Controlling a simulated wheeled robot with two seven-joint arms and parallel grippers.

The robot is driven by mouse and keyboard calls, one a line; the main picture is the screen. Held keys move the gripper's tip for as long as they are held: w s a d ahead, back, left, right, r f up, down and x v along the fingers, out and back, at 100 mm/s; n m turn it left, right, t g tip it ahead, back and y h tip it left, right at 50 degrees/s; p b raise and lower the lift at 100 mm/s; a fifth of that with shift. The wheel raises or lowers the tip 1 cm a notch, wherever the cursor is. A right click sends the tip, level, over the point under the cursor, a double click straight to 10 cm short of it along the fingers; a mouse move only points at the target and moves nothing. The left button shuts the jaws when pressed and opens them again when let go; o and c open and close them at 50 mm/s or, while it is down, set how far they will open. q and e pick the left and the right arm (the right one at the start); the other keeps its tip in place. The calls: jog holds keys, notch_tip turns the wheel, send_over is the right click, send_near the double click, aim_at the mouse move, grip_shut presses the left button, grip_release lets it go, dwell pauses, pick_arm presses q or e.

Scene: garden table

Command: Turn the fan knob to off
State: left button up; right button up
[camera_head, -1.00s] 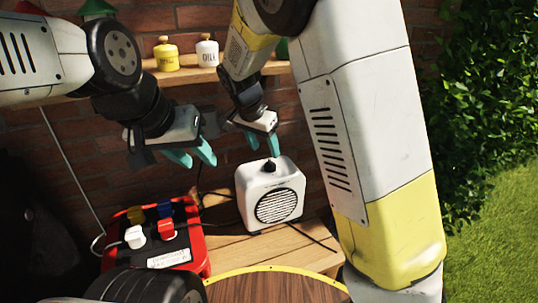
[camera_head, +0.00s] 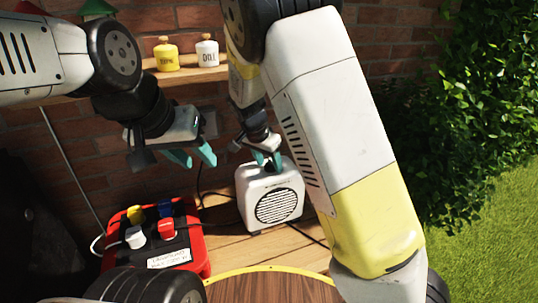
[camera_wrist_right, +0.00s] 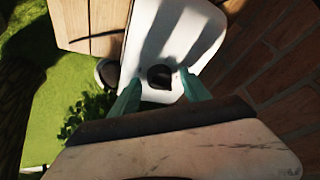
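The fan (camera_head: 270,196) is a small white box with a round dark grille, standing on the wooden bench. Its black knob (camera_wrist_right: 160,76) sits on top and shows in the right wrist view. My right gripper (camera_head: 266,157) is just above the fan's top, pointing down. In the right wrist view its teal fingertips (camera_wrist_right: 161,89) are apart, one on each side of the knob, with gaps visible. In the head view the fingers mostly hide the knob. My left gripper (camera_head: 193,155) is open and empty, left of the fan and above the bench.
A red power strip (camera_head: 190,258) with several coloured plugs lies left of the fan. A shelf (camera_head: 190,74) on the brick wall holds a yellow bottle (camera_head: 166,56) and a white bottle (camera_head: 207,52). A round table edge (camera_head: 268,271) is in front.

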grip_shut()
jog(key=shift+d+n+t+y, duration=0.1)
jog(key=shift+n+t+y, duration=0.4)
jog(key=shift+n, duration=1.1)
jog(key=shift+o, duration=0.9)
grip_release()
jog(key=shift+s, duration=0.1)
jog(key=d+v, duration=0.1)
jog(key=v, duration=0.6)
jog(key=shift+a+r, duration=0.4)
jog(key=shift+a, duration=0.1)
